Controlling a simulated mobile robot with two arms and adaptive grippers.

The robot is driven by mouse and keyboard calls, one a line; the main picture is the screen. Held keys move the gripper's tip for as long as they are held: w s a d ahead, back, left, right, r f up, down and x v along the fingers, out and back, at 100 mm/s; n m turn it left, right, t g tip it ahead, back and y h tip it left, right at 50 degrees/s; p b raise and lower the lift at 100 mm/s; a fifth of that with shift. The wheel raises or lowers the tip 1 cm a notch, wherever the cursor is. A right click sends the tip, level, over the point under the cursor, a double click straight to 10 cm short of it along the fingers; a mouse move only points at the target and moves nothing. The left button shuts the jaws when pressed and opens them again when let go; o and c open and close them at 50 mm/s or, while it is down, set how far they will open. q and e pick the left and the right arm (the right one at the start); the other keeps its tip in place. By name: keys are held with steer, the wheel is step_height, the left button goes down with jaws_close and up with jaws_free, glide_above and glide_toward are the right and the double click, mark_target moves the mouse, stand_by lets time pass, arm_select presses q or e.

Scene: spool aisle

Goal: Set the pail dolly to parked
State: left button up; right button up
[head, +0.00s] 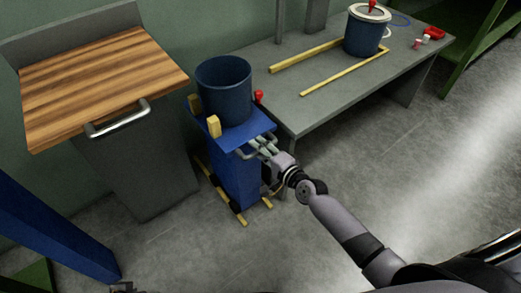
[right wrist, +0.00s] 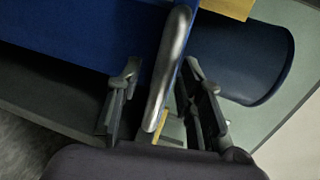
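The pail dolly (head: 237,172) is a blue stand in the middle of the head view, between a wood-topped cabinet and a grey bench. A dark blue pail (head: 224,92) stands upright on its top between yellow blocks (head: 214,126). My right gripper (head: 262,147) is at the dolly's grey handle. In the right wrist view, the silver handle bar (right wrist: 168,70) runs between the two spread fingers (right wrist: 164,88), with a gap on the left finger's side. The right finger is close to the bar; contact is unclear. A small dark piece of my left gripper (head: 122,287) shows at the bottom edge.
Yellow strips (head: 222,192) lie on the floor around the dolly's foot. The grey bench (head: 325,95) holds a white-lidded pail (head: 362,36) and yellow strips. The cabinet (head: 137,165) has a protruding handle. A blue post (head: 60,235) stands lower left. Floor at right is clear.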

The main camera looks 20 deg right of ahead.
steer(key=shift+c, duration=0.6)
jaws_close()
